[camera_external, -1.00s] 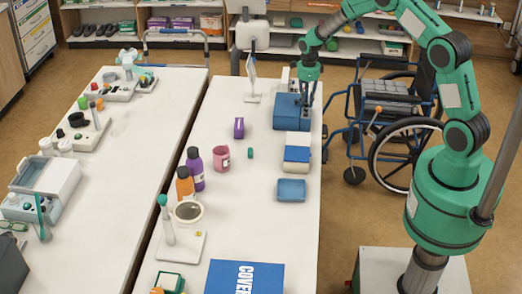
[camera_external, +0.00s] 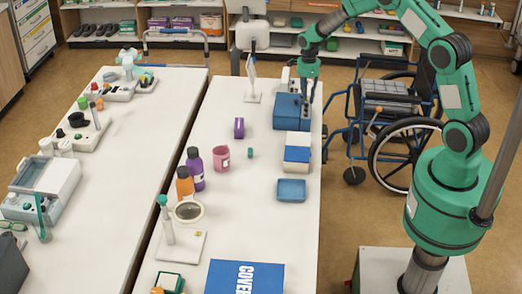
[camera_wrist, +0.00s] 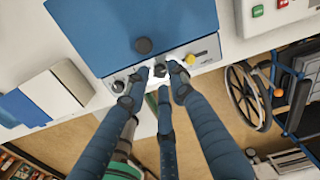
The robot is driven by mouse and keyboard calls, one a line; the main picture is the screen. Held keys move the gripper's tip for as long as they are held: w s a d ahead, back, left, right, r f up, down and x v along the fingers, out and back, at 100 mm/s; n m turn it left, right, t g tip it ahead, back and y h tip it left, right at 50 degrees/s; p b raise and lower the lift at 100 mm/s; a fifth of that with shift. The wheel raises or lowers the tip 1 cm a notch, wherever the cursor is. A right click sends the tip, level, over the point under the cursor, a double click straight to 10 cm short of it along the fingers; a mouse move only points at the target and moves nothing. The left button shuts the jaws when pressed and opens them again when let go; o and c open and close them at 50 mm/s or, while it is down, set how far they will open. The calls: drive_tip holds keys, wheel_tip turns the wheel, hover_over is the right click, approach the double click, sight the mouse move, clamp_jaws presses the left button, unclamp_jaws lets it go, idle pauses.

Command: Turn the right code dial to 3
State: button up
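A blue box (camera_external: 288,111) with a pale front panel stands at the far right edge of the near table. In the wrist view its blue lid (camera_wrist: 135,22) carries a black knob (camera_wrist: 144,45). A dark dial (camera_wrist: 118,86) is at the left of the panel and a yellow knob (camera_wrist: 190,59) at the right. My gripper (camera_external: 307,101) is at this panel. Contact is unclear, and the fingers hide the dial's marks and part of the panel.
White and blue boxes (camera_external: 297,151) and a blue container (camera_external: 291,190) stand along the table's right edge. A wheelchair (camera_external: 390,125) is beside the table.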

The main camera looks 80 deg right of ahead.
sight(306, 104)
wheel_tip(306, 104, up, 12)
drive_tip(key=p, duration=0.1)
drive_tip(key=w+a+r+m+b, duration=0.1)
drive_tip(key=a+r+m, duration=0.5)
drive_tip(key=m, duration=0.7)
drive_tip(key=a+r+m+t+b, duration=0.1)
drive_tip(key=a+r+m+b, duration=0.2)
drive_tip(key=m, duration=1.1)
drive_tip(key=a+r, duration=0.3)
drive_tip(key=a, duration=0.2)
drive_tip(key=shift+w+a+r+h, duration=0.2)
drive_tip(key=shift+w+a+h, duration=0.1)
drive_tip(key=shift+w+a, duration=0.1)
idle(1.7)
